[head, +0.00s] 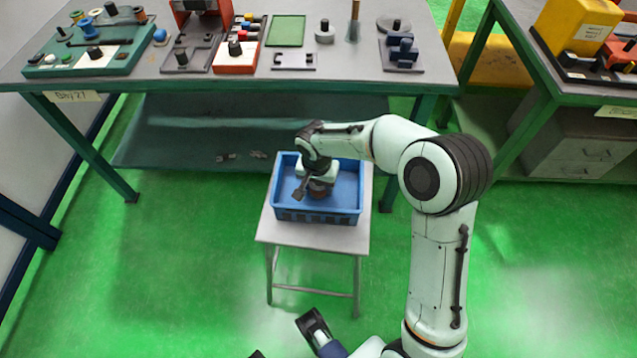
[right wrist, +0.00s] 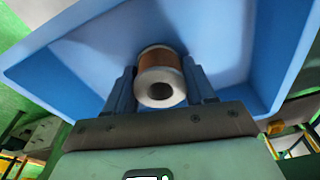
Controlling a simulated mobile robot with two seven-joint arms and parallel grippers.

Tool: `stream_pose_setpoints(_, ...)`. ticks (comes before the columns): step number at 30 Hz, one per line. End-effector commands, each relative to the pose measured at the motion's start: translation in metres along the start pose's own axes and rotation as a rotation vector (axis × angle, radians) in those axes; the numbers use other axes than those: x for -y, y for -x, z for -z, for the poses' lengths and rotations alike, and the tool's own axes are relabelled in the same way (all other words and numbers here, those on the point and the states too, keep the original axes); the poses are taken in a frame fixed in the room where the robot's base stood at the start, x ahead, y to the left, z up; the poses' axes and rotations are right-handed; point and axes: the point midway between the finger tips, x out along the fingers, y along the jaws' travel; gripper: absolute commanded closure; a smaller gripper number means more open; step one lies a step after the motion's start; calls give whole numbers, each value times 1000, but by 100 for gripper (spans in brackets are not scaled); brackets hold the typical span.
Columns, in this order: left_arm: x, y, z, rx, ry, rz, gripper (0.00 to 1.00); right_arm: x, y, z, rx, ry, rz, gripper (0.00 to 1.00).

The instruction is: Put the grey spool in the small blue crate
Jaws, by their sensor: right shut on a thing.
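The grey spool (right wrist: 160,88), wound with copper-coloured wire, is between the two fingers of my right gripper (right wrist: 161,92) in the right wrist view. The gripper is shut on it, and the spool's round grey end with its dark hole faces the camera. In the head view my right gripper (head: 318,182) reaches down inside the small blue crate (head: 348,213), with the spool (head: 320,188) partly hidden under it. I cannot tell whether the spool touches the crate floor. Part of my left gripper (head: 316,326) shows at the bottom edge, cut off, its jaws unclear.
The crate stands on a small grey stool (head: 310,235). Behind it is a long workbench (head: 340,75) with fixtures, spools and blocks. A second bench with a yellow bin (head: 575,32) is at the right. The green floor around the stool is clear.

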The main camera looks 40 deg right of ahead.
Motion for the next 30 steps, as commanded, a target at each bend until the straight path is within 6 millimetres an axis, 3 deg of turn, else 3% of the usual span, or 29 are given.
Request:
stream_pose_setpoints(2, 1, -2, 3, -8, 1, 0, 100, 0, -2, 0, 0, 0, 0, 76)
stream_pose_setpoints(3, 1, -2, 4, -10, 1, 0, 100, 0, -2, 0, 0, 0, 0, 39)
stream_pose_setpoints(5, 1, -2, 3, -9, 1, 0, 100, 0, -2, 0, 0, 0, 0, 20)
stream_pose_setpoints(17, -1, 2, -3, 7, 0, 0, 100, 0, 4, 0, -1, 0, 1, 20)
stream_pose_setpoints(30, -5, 19, -20, 55, -3, 1, 100, 1, 92, 1, -3, 0, 4, 20)
